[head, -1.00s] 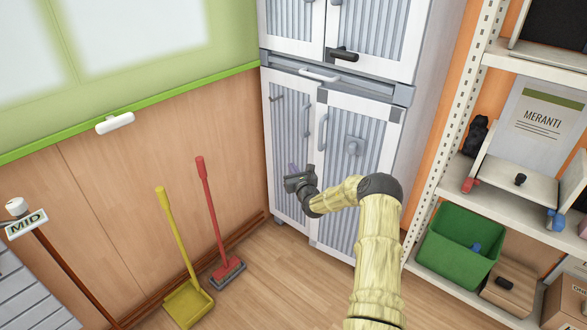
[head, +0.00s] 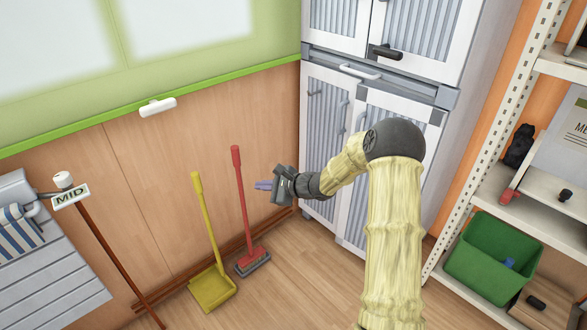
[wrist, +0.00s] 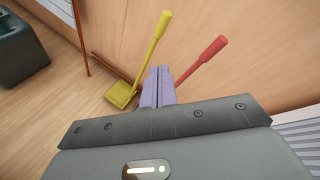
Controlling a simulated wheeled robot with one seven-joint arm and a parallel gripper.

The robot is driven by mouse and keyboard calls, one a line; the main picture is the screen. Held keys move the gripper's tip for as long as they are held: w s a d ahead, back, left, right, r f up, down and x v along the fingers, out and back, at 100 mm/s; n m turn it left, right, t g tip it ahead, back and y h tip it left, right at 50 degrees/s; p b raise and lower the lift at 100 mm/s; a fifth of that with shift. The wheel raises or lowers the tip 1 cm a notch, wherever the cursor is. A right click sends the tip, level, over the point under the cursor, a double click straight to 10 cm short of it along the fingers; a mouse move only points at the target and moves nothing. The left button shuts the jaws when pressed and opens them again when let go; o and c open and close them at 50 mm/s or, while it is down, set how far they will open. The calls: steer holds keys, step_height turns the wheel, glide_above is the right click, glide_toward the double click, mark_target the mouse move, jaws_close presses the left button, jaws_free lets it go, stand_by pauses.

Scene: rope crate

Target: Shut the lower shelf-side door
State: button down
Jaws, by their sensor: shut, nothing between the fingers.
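The lower shelf-side door (head: 355,215) is the right lower door of the tall grey-and-white cabinet, with a ribbed grey panel. My arm covers much of it in the head view, including its handle area. The lower left door (head: 318,150) looks closed. My gripper (head: 263,185) is left of the cabinet, pointing left toward the wooden wall, apart from the doors. Its lilac fingers (wrist: 158,85) are together and empty in the wrist view.
A yellow dustpan (head: 212,288) and red broom (head: 240,200) lean by the wall beyond my gripper. A white shelf unit with a green bin (head: 490,255) stands right. A MID sign (head: 72,195) is at left. Floor before the cabinet is open.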

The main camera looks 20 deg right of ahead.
steer(key=s+a+n+g+h, duration=0.35)
steer(key=s+n+g, duration=0.5)
steer(key=s, duration=0.85)
steer(key=s+d+r+n+t+h, duration=0.1)
steer(key=s+d+r+n+h, duration=0.1)
steer(key=s, duration=0.6)
steer(key=s+d+r+n+t+h, duration=0.1)
steer(key=s+d+r+n+h, duration=0.2)
steer(key=s+n, duration=0.5)
steer(key=d+h, duration=0.1)
steer(key=d, duration=0.1)
steer(key=shift+d+n, duration=0.35)
steer(key=shift+d, duration=0.05)
steer(key=shift+h, duration=0.25)
